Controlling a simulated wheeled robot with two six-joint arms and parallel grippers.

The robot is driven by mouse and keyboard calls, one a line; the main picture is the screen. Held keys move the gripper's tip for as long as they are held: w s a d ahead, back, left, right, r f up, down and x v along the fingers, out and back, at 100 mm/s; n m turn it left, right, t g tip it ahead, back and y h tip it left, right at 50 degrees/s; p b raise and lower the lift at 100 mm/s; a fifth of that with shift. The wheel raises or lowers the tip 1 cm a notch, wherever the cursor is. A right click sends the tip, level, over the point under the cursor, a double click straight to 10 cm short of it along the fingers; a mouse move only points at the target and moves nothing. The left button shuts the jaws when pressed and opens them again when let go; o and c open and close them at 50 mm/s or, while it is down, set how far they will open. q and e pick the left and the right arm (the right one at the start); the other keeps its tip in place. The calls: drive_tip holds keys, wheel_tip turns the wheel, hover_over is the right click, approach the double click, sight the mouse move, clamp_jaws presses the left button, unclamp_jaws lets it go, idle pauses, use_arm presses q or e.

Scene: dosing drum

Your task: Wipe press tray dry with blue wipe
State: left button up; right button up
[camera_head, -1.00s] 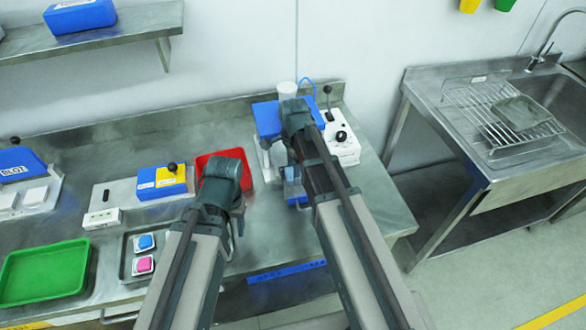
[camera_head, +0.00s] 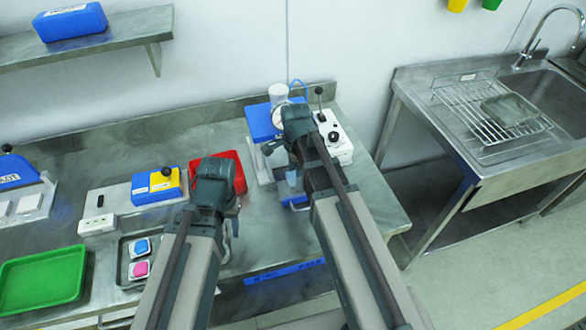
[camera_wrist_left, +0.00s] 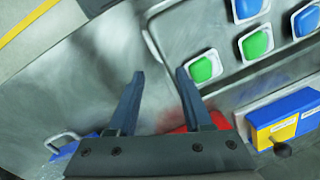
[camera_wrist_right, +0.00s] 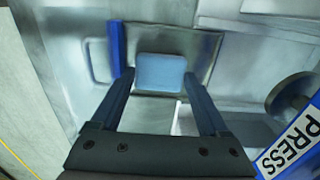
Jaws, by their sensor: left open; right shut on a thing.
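My right gripper (camera_wrist_right: 158,85) is shut on the blue wipe (camera_wrist_right: 160,72), a pale blue square between its fingertips. In the right wrist view the wipe is over the grey metal press tray (camera_wrist_right: 205,52); I cannot tell whether it touches. A blue PRESS label (camera_wrist_right: 288,146) shows at the right wrist view's lower right. My left gripper (camera_wrist_left: 158,75) is open and empty above the bench, in front of the red tray (camera_head: 238,170).
A metal tray with coloured blocks (camera_wrist_left: 205,67) is close to my left gripper. A blue-and-yellow box (camera_head: 158,186) and a green tray (camera_head: 42,276) are further left. A white control box (camera_head: 338,145) with a lever stands beside the press. The sink and wire rack (camera_head: 478,105) are right.

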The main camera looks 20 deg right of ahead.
drive_tip(key=shift+s, duration=0.35)
drive_tip(key=shift+f+b, duration=0.65)
idle(1.2)
drive_tip(key=shift+w+d, duration=0.1)
drive_tip(key=shift+d, duration=1)
drive_tip(key=shift+r, duration=0.1)
drive_tip(key=shift+a, duration=0.1)
drive_tip(key=shift+a, duration=2.15)
drive_tip(key=shift+d, duration=0.1)
